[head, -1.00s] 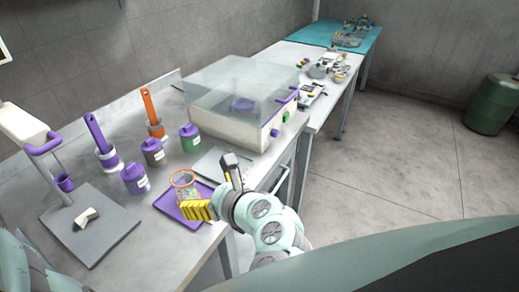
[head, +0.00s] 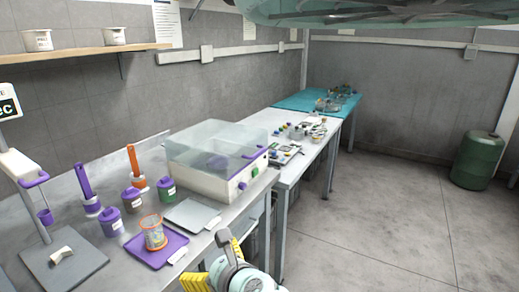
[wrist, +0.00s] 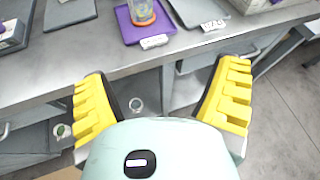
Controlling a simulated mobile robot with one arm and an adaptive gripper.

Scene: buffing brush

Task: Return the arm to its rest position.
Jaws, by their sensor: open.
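My gripper (wrist: 166,105) is open and empty in the wrist view, its two yellow fingers spread wide over the front edge of the metal bench. In the head view my gripper (head: 212,268) shows low in the picture, in front of the bench edge, with a yellow finger in sight. The orange-rimmed clear cup (head: 154,232) stands upright on the purple tray (head: 172,247), apart from my gripper. The cup (wrist: 142,10) and tray (wrist: 127,27) also show at the top of the wrist view.
A clear-lidded machine (head: 215,160) stands on the bench behind the tray. Purple, brown and green jars (head: 167,188) and two handled brushes stand at the left. A grey plate (head: 192,215) lies beside the tray.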

